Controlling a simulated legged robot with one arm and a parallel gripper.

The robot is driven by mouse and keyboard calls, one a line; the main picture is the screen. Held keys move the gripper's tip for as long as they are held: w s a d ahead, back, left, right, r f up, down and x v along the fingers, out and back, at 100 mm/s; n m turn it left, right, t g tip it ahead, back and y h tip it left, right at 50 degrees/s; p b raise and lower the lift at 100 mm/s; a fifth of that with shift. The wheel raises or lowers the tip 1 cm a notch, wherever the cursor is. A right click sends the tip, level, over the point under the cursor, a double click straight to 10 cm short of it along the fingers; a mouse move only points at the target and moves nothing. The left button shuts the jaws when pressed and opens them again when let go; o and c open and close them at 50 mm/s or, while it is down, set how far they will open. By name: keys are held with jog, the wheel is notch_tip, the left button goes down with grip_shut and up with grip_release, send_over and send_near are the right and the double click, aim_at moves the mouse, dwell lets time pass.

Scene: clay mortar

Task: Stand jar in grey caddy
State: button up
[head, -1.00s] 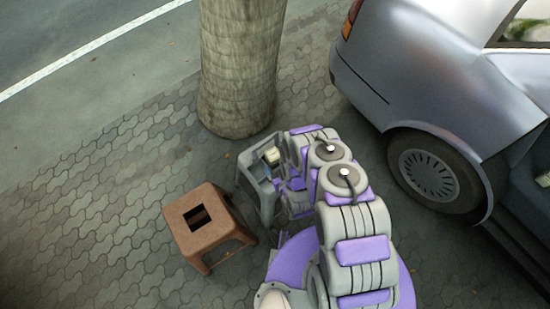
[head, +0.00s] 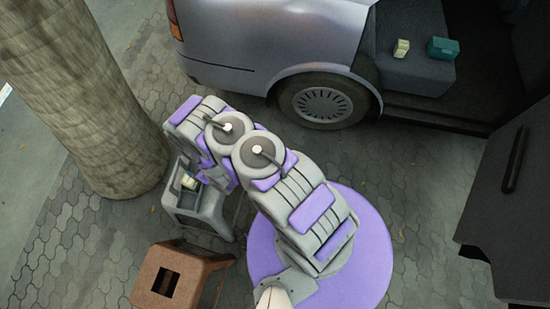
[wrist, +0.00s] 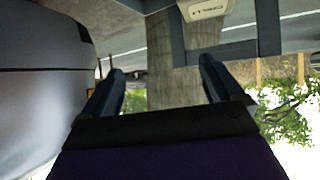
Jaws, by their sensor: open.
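The grey caddy (head: 205,215) stands on the paving beside the tree, left of my arm in the head view. A small cream thing, likely the jar (head: 188,182), shows inside its upper part. In the wrist view a cream labelled piece (wrist: 205,9) shows at the top edge, framed by grey bars of the caddy (wrist: 262,28); the picture looks upside down. My gripper (wrist: 160,67) is open, with nothing between its fingers, and apart from the cream piece. In the head view my arm hides the fingers. I cannot tell whether the jar is fully upright.
A brown stool (head: 172,278) stands just in front of the caddy. A tree trunk (head: 85,95) rises behind it. A silver car (head: 265,40) stands beyond my arm. On its grey seat are another small cream item (head: 401,48) and a teal box (head: 441,48).

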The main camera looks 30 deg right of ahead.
jog(key=w+d+r+g+h, duration=0.1)
jog(key=w+d+r+h, duration=0.15)
jog(key=w+r, duration=0.35)
jog(key=s+d+r+m+g+h, duration=0.1)
jog(key=s+d+r+m+g, duration=0.3)
jog(key=r, duration=0.8)
jog(key=s+d+r+n+g+h, duration=0.1)
jog(key=d+r, duration=0.5)
jog(key=r, duration=0.5)
jog(key=s+d+r+g, duration=0.1)
jog(key=s+r+g, duration=0.1)
jog(key=s+r, duration=0.5)
jog(key=s+d+r+m+g, duration=0.1)
jog(key=s+r, duration=0.6)
jog(key=s, duration=0.9)
jog(key=s+d+r+m+g, duration=0.1)
jog(key=s+d+r+g, duration=0.2)
jog(key=s+r, duration=0.4)
jog(key=s, duration=0.5)
jog(key=shift+r, duration=0.4)
